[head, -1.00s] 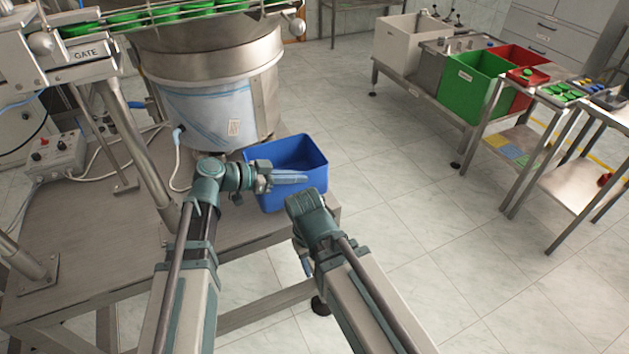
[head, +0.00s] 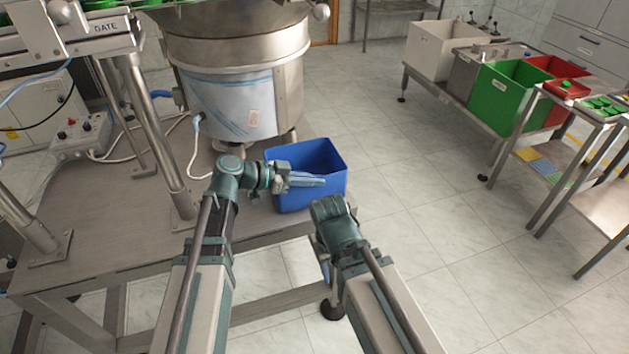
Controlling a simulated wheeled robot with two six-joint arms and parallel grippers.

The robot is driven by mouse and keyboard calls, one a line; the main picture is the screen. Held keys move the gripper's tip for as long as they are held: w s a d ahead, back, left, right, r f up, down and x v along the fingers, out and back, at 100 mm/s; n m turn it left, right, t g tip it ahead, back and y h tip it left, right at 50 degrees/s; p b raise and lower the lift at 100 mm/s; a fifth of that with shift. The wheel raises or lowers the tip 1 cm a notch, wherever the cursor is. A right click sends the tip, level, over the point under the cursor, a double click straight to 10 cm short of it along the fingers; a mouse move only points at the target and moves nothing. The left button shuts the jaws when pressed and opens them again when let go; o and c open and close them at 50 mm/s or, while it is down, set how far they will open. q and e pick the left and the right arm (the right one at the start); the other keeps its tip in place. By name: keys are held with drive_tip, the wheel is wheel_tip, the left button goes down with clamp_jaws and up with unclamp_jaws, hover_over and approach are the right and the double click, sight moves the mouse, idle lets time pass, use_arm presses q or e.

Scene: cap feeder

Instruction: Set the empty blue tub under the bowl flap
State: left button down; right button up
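The blue tub (head: 322,157) stands upright on the grey table (head: 120,228), near its right corner and in front of the feeder bowl (head: 235,45). The visible part of its inside looks empty. My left gripper (head: 318,182) reaches across the tub's near side at rim height, fingers pointing right. I cannot tell whether the fingers grip the rim or only overlap it in view. My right arm's wrist (head: 334,215) is just right of and nearer than the tub; its fingers are hidden or unclear. I cannot make out the bowl flap.
A slanted metal post (head: 158,140) rises from the table left of my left arm. A control box (head: 80,138) with cables sits at the back left. At right stand a green bin (head: 498,98), a white bin (head: 436,50) and tables. The floor between is clear.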

use_arm(q)
drive_tip(key=c, duration=1)
unclamp_jaws()
drive_tip(key=shift+c, duration=0.2)
drive_tip(key=shift+r+p, duration=0.25)
drive_tip(key=shift+p, duration=0.15)
drive_tip(key=p+v, duration=0.4)
drive_tip(key=v, duration=0.6)
drive_tip(key=shift+a+r, duration=0.1)
drive_tip(key=shift+a, duration=0.15)
drive_tip(key=shift+s+a+r, duration=0.15)
drive_tip(key=shift+s+a, duration=0.15)
drive_tip(key=shift+a, duration=0.35)
drive_tip(key=shift+a, duration=0.1)
